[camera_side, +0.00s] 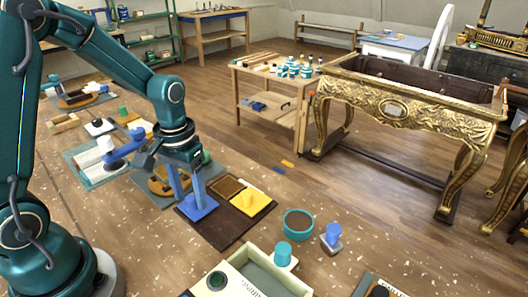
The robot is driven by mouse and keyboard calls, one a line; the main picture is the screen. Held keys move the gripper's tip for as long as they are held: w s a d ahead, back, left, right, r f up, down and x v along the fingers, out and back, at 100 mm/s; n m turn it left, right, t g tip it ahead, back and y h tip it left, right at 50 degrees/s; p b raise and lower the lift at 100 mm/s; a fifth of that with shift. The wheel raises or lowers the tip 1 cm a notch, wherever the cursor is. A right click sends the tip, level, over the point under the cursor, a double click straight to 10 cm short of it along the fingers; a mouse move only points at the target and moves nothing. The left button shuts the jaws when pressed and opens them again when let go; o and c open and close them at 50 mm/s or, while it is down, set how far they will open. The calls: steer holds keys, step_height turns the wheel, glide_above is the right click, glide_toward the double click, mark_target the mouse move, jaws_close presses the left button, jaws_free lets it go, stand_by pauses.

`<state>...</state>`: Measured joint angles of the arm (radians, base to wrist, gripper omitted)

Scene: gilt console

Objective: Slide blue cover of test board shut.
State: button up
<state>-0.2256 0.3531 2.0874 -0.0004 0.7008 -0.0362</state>
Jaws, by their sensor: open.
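The test board (233,231) is a dark brown board lying flat on the speckled bench top, below my arm. The blue cover (203,211) is a flat blue plate at the board's left part. A yellow cover (252,202) with a raised grip lies at its right part. A brown, framed square recess (227,186) shows at the back of the board. My gripper (188,196) points down over the blue cover, its two blue-grey fingers apart. The fingers hide part of the cover, and I cannot tell whether they touch it.
A teal bowl (298,224) with brown contents and a blue-knobbed stamp (332,236) stand right of the board. A cream tray (262,277) is in front. Several mats and small tools lie behind and left of my gripper. Bare bench top shows around the bowl.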

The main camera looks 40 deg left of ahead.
steer(key=shift+c, duration=0.3)
jaws_close()
steer(key=shift+w, duration=0.1)
stand_by(1.0)
